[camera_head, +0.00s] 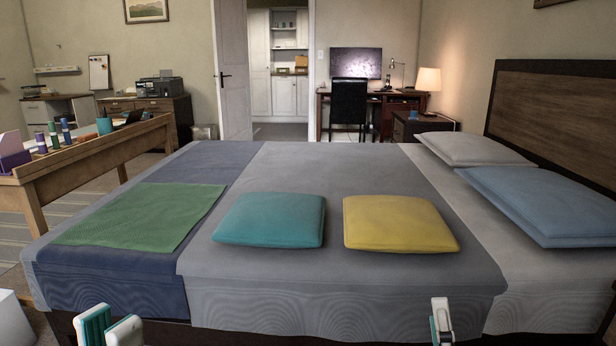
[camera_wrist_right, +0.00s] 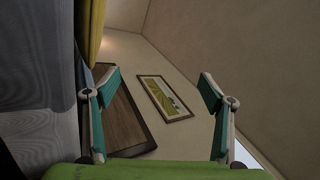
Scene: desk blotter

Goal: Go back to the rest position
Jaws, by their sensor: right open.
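My left gripper (camera_head: 109,326) shows at the bottom left of the head view, in front of the bed's near edge. Its two pale fingers with teal pads stand apart with nothing visible between them. My right gripper (camera_head: 441,322) shows at the bottom right of the head view, seen nearly edge-on, also by the bed's near edge. In the right wrist view its two teal-padded fingers (camera_wrist_right: 158,90) are wide apart, with nothing between them. A framed picture on the wall shows in the background beyond them.
The bed (camera_head: 330,295) fills the middle. On it lie a green cloth (camera_head: 145,215), a teal cushion (camera_head: 270,219), a yellow cushion (camera_head: 398,222) and pillows (camera_head: 545,200) near the headboard (camera_head: 560,115). A wooden table (camera_head: 100,150) with small items stands left. A desk (camera_head: 350,105) stands behind.

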